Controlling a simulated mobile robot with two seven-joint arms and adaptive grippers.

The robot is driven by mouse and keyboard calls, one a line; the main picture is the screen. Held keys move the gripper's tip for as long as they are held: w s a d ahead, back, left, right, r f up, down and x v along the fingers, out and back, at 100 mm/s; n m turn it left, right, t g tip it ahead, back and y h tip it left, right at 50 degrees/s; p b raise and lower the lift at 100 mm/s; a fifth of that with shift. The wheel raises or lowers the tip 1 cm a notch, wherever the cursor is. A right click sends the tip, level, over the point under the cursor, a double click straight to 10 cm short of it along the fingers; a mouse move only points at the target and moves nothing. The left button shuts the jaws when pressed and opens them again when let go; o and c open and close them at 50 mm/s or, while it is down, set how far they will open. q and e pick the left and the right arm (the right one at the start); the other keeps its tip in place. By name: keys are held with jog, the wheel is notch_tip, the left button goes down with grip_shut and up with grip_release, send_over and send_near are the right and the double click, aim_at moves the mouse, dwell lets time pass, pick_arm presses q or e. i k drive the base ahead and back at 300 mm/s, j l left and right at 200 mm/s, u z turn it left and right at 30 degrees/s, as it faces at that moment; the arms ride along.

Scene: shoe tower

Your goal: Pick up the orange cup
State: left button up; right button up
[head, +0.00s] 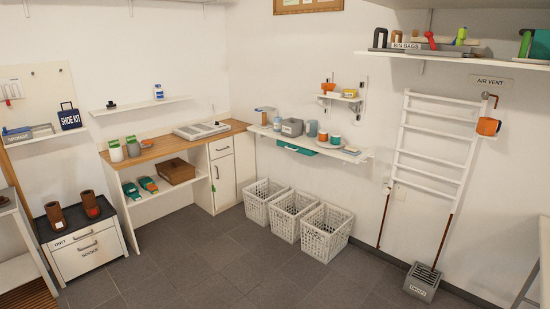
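A small orange cup-like item (328,86) stands on a little white wall shelf (340,97), above the long shelf at the back right. A larger orange item (488,126) is at the upper right corner of the white wall rack (433,150); it is too small to tell whether it is a cup. Neither of my grippers shows in the head view, so their state cannot be seen.
Three white baskets (328,232) stand on the floor below the long shelf (305,146), which holds several mugs and containers. A grey floor box (422,281) stands below the rack. A wooden-topped counter (180,145) stands left. The middle grey floor (200,270) is clear.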

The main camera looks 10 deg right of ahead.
aim_at(486, 126)
jog(key=i+l+z, duration=0.35)
jog(key=i, duration=0.25)
jog(key=i+z, duration=0.35)
jog(key=i, duration=0.2)
jog(key=i+z, duration=0.4)
jog(key=i, duration=0.25)
jog(key=j, duration=0.05)
